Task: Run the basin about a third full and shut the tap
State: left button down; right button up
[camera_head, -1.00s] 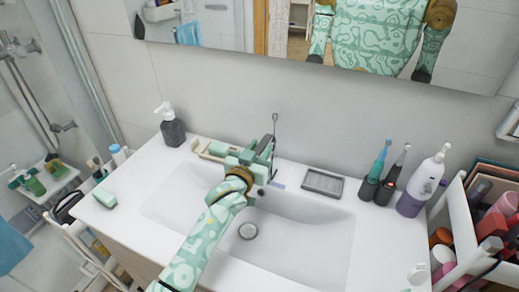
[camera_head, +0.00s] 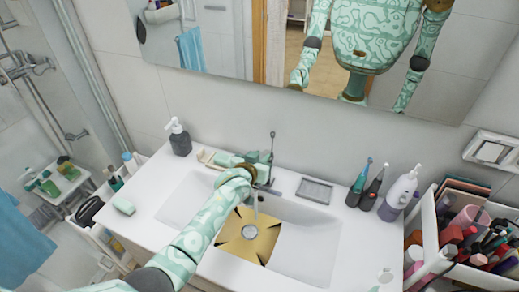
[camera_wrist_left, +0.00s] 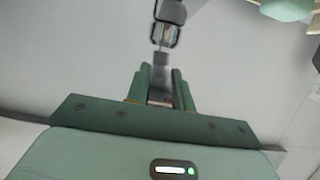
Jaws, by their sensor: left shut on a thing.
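The white basin (camera_head: 307,250) is set in the counter. A thin water stream (camera_head: 256,203) falls into it from the tap. A tan, square-looking patch (camera_head: 263,245) with dark wedge marks lies around the round drain (camera_head: 249,232); I cannot tell whether it is the water surface. My left gripper (camera_head: 266,165) is at the tap, covering much of it. In the left wrist view, its green fingers (camera_wrist_left: 160,78) are shut on the grey tap part (camera_wrist_left: 162,68). The thin upright rod (camera_head: 272,143) of the tap shows above the gripper. My right gripper is not in view.
A mirror hangs behind.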

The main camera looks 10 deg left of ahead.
pick_arm(q)
jog(key=shift+r, duration=0.25)
jog(key=shift+f, duration=0.15)
jog(key=c, duration=1.2)
grip_release()
jog(key=shift+s+a+r+p, duration=0.1)
jog(key=shift+s+r+p, duration=0.1)
jog(key=shift+s+p, duration=0.15)
jog(key=p+v, duration=0.2)
jog(key=v, duration=1.3)
jog(key=shift+s+r+p, duration=0.15)
jog(key=shift+p, duration=0.2)
